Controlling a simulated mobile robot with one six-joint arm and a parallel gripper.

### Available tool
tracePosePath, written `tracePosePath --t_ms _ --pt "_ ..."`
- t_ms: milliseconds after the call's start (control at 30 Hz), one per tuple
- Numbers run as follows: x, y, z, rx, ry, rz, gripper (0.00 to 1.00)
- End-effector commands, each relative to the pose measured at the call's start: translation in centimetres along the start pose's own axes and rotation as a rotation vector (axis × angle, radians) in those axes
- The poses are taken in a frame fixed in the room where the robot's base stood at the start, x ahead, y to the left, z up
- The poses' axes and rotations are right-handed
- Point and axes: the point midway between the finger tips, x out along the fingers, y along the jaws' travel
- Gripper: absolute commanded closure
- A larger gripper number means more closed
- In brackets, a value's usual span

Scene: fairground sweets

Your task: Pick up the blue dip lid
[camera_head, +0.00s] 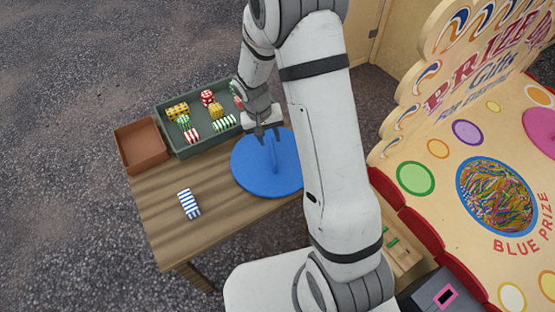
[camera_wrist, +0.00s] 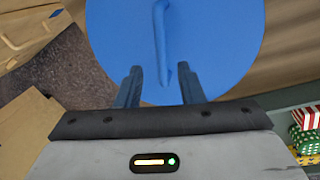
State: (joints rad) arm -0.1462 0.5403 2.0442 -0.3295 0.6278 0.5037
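The blue dip lid (camera_head: 257,174) is a round blue disc with a raised bar handle across its middle. It lies on the wooden table in the head view, partly hidden by my arm on its right. In the wrist view the lid (camera_wrist: 215,45) fills the upper middle, with its handle running down towards the fingers. My gripper (camera_wrist: 160,85) is open, its two fingers apart with the near end of the handle between their lines. In the head view my gripper (camera_head: 268,134) is at the lid's far edge. I cannot tell whether the fingers touch the handle.
A green tray (camera_head: 172,143) of wrapped sweets stands behind the lid to the left, with an empty brown tray (camera_head: 140,146) beside it. A blue-and-white striped sweet (camera_head: 189,204) lies on the wooden table (camera_head: 165,232). The prize board (camera_head: 450,160) stands at right. The table's front left is mostly clear.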

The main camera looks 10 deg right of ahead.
Motion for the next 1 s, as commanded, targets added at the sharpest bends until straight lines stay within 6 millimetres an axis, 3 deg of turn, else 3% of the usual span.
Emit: tracePosePath --t_ms 533,800,1000 --pt "6.7 -0.3 0.4 -0.002 -0.003 0.000 0.65" --pt "7.1 -0.3 0.3 -0.002 0.000 0.000 0.65" --pt "7.1 -0.4 0.3 -0.003 0.000 0.000 0.81"
